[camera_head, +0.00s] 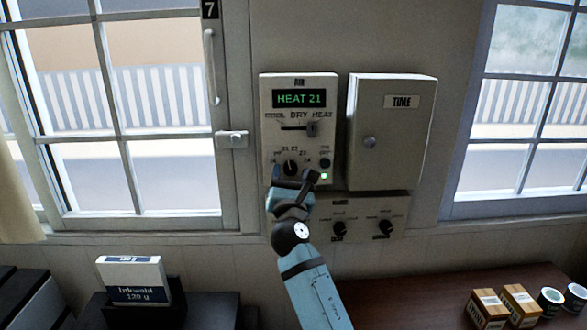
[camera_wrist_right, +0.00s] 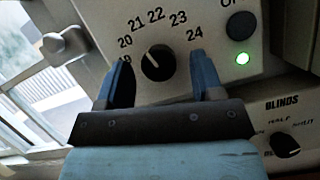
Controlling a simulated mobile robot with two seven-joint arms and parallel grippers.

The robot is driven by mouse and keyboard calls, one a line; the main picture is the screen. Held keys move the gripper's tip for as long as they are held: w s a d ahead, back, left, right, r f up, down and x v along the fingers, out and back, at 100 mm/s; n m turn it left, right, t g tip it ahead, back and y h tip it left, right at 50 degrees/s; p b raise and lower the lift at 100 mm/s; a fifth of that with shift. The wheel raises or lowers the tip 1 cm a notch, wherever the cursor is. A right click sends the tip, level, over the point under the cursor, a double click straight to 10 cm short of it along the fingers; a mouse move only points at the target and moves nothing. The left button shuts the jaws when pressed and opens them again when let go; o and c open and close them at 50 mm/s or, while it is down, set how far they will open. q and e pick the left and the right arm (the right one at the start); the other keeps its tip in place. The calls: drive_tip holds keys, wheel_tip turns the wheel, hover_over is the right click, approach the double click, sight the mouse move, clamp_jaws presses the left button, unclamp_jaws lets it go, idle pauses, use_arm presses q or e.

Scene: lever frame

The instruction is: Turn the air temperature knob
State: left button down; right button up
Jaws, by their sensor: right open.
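The air temperature knob (camera_head: 291,168) is a small black dial low on the AIR panel (camera_head: 268,128), whose green display (camera_head: 298,98) reads HEAT 21. In the right wrist view the knob (camera_wrist_right: 158,62) sits inside an arc of numbers from 19 to 24, with its white mark pointing up and left toward 21. My right gripper (camera_head: 293,177) is at the panel just below the knob. In the wrist view its blue fingers (camera_wrist_right: 160,80) are open, one on either side of the knob and apart from it. My left gripper is not in view.
A dark button (camera_wrist_right: 242,25) and a lit green lamp (camera_wrist_right: 242,59) lie right of the knob. The BLINDS panel (camera_wrist_right: 300,120) with its knobs is below. A TIME box (camera_head: 390,140) stands out at the right. A window latch (camera_head: 232,139) is at the left.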

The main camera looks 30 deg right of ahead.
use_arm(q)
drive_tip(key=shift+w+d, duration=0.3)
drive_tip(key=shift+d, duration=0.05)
use_arm(e)
drive_tip(key=shift+w+d+r, duration=0.1)
drive_tip(key=shift+w+r, duration=0.05)
drive_tip(key=shift+w, duration=0.15)
drive_tip(key=c, duration=0.9)
drive_tip(key=shift+m+g+h+b, duration=0.45)
drive_tip(key=shift+m+b, duration=0.4)
drive_tip(key=shift+m, duration=0.35)
drive_tip(key=shift+m+g+h+b, duration=0.25)
drive_tip(key=shift+m+h+b, duration=0.3)
drive_tip(key=shift+m, duration=0.45)
drive_tip(key=shift+m+g+h+b, duration=0.4)
drive_tip(key=shift+m+g+b, duration=0.25)
drive_tip(key=shift+m, duration=0.85)
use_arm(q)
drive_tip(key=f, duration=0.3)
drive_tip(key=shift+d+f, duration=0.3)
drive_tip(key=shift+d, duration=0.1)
use_arm(e)
drive_tip(key=shift+r+m, duration=0.1)
drive_tip(key=shift+m, duration=0.3)
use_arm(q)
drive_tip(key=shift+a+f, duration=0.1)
